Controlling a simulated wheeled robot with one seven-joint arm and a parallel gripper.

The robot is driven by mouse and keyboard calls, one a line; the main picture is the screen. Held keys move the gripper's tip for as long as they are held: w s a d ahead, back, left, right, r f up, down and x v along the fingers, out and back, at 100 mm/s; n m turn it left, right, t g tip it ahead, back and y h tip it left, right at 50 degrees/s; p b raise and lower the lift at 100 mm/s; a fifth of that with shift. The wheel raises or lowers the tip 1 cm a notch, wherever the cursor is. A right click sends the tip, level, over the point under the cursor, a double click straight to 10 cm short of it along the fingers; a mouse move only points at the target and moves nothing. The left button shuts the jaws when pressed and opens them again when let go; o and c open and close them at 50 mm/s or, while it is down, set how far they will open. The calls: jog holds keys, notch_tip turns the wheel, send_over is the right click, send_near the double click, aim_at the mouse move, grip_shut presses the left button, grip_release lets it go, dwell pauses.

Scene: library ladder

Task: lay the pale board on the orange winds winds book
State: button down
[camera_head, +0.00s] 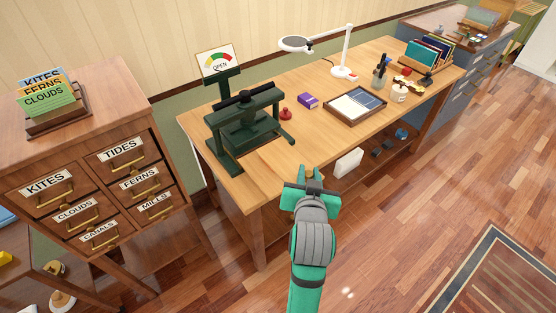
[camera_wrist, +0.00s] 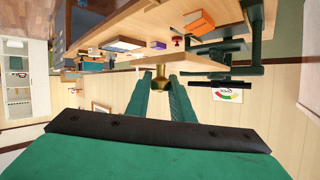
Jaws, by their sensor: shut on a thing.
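My gripper (camera_head: 310,175) is by the front edge of the wooden bench, to the right of the green press. In the wrist view it (camera_wrist: 160,85) is shut on a small brass-coloured knobbed piece (camera_wrist: 160,82). An orange block-like thing (camera_wrist: 198,20), perhaps the orange book, shows by the press in the wrist view. I can read no title on it, and I cannot make it out in the head view. A white block (camera_head: 348,163) shows below the bench's front edge; I cannot tell whether it is the pale board.
The green press (camera_head: 245,125) stands at the bench's left end. A red stamp (camera_head: 286,114), purple box (camera_head: 307,100), framed tray (camera_head: 355,105) and white lamp (camera_head: 343,72) are on the bench (camera_head: 265,185). A labelled drawer cabinet (camera_head: 130,130) stands left. Floor is clear at right.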

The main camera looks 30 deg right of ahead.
aim_at(298, 165)
jog(key=w+d+f, duration=0.1)
jog(key=w, duration=0.1)
jog(key=w+f, duration=0.1)
jog(key=w, duration=0.2)
jog(key=w+d+f, duration=0.1)
jog(key=w+f, duration=0.1)
jog(key=w, duration=0.1)
jog(key=shift+d, duration=0.3)
jog(key=shift+w+d+f, duration=0.2)
jog(key=shift+w+f, duration=0.5)
jog(key=shift+f, duration=0.75)
jog(key=shift+w+d+f, duration=0.25)
jog(key=shift+w+f, duration=0.5)
jog(key=shift+f, duration=0.65)
jog(key=shift+w+d+f, duration=0.2)
jog(key=shift+w+f, duration=0.5)
jog(key=shift+f, duration=0.75)
jog(key=shift+f, duration=0.15)
jog(key=c, duration=1.5)
grip_release()
jog(key=shift+c, duration=0.2)
